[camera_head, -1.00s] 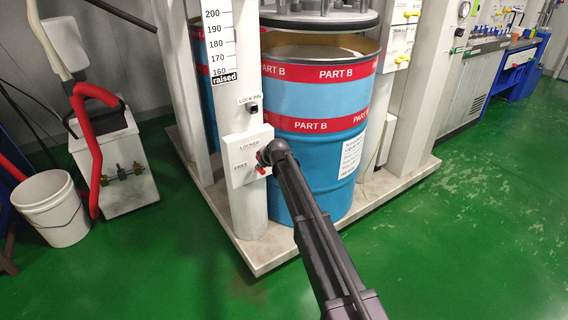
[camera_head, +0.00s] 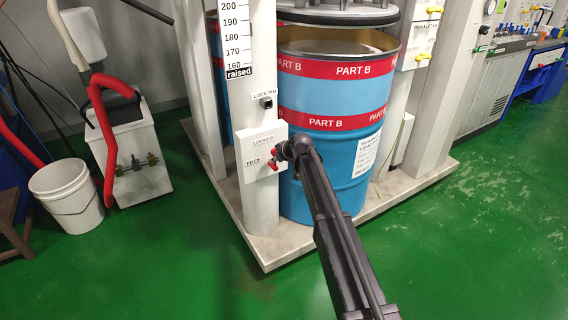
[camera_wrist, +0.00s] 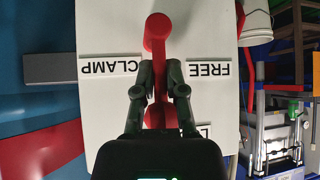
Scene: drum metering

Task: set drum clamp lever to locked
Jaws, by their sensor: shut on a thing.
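The red clamp lever (camera_wrist: 158,34) is on a white panel (camera_head: 242,172) on the front post of the drum stand. In the wrist view it lies along the picture's vertical, between the upside-down CLAMP label (camera_wrist: 110,68) and FREE label (camera_wrist: 208,69). My gripper (camera_wrist: 158,88) is shut on the lever's shaft, one finger on each side. Part of the lever is hidden by my gripper. The LOCKED label (camera_head: 262,142) is above the lever in the head view. In the wrist view, only a corner of a label (camera_wrist: 204,130) shows below. The lever (camera_head: 272,165) is partly covered by my wrist.
A blue PART B drum (camera_head: 330,95) stands right behind the panel, close to my arm. A LOCK PIN knob (camera_head: 267,102) is above the panel. A white bucket (camera_head: 68,195) and a red hose (camera_head: 106,140) are at the left. Green floor in front is open.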

